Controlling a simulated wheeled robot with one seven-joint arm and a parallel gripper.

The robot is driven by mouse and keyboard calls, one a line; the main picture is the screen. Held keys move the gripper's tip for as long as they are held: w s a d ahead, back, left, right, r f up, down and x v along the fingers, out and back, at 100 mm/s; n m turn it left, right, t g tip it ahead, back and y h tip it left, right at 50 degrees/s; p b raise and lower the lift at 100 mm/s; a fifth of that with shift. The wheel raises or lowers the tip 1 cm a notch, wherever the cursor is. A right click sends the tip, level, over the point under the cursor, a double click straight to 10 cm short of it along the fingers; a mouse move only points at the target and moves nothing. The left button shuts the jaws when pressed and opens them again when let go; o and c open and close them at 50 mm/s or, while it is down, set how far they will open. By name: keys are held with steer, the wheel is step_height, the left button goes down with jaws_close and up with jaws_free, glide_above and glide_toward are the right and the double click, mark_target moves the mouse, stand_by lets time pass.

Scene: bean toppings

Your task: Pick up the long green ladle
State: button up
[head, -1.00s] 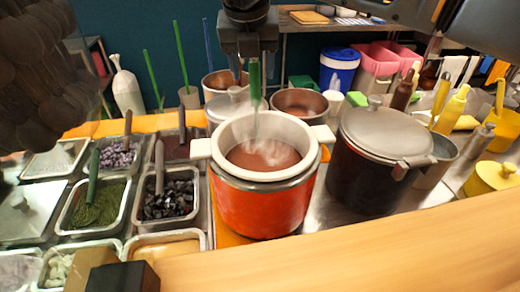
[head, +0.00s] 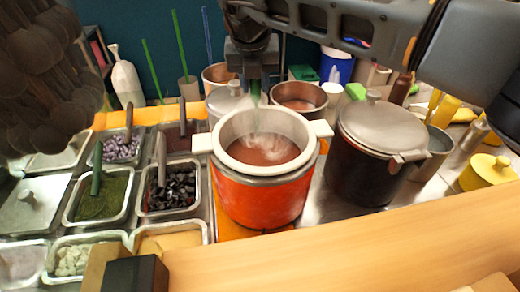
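A long green ladle (head: 255,93) stands near upright in the white-rimmed red pot (head: 262,200) of steaming brown-red liquid. Its lower end is lost in the liquid and steam. My gripper (head: 254,78) is directly over the pot, pointing down, with its fingers at the upper part of the green handle. The handle shows below the fingers, and its top is hidden by the gripper. The gripper is dark and small here, so I cannot tell whether the fingers are closed on the handle.
A dark lidded pot (head: 370,165) stands right of the red pot. Topping trays (head: 100,200) fill the left side. Other green sticks (head: 152,72) stand behind them. Metal pots (head: 298,98) stand behind the red pot. A wooden counter edge (head: 370,240) runs along the front.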

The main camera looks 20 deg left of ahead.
jaws_close()
steer(key=shift+r, duration=0.15)
